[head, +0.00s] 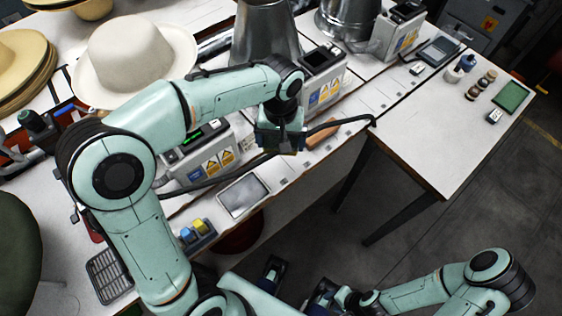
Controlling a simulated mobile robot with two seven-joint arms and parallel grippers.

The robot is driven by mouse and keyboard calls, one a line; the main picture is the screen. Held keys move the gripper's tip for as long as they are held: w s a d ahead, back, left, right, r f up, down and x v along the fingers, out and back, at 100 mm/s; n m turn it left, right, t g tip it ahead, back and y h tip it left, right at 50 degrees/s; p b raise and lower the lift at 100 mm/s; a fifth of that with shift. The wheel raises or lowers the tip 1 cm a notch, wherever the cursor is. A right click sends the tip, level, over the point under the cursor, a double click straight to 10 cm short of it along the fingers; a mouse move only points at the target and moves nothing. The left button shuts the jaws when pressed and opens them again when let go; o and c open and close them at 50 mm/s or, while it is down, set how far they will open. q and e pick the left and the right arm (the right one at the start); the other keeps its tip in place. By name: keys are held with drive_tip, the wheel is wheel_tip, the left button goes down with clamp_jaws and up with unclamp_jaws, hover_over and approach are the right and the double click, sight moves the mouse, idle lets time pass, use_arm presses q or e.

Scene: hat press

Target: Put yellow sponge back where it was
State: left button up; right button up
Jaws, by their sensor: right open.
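A small yellow block (200,226), which may be the yellow sponge, sits beside a blue block (187,235) in a grey holder (206,238) at the front edge of the bench. No other clearly yellow sponge shows. My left gripper (281,142) points down over the bench, near an orange-brown bar (322,134). Its fingertips are dark and small, so I cannot tell whether it is open or holds something. My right gripper (298,283) is open and empty at the bottom, low in front of the bench and apart from the blocks.
A white hat (135,58) and stacked straw hats (22,68) stand at the left. Metal hat presses (265,35) and control boxes line the bench. A flat grey screen (243,195) lies near the edge. The right table (440,140) has a clear front and a green pad (511,97).

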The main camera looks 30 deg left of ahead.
use_arm(q)
hover_over(281, 166)
wheel_tip(281, 166, down, 6)
drive_tip(key=shift+s+r+b, duration=0.1)
drive_tip(key=shift+r+b, duration=0.1)
drive_tip(key=shift+b, duration=0.1)
drive_tip(key=shift+f+b, duration=0.35)
drive_tip(key=shift+f, duration=2.05)
drive_tip(key=shift+f, duration=0.2)
drive_tip(key=o, duration=0.6)
drive_tip(key=shift+r, duration=0.15)
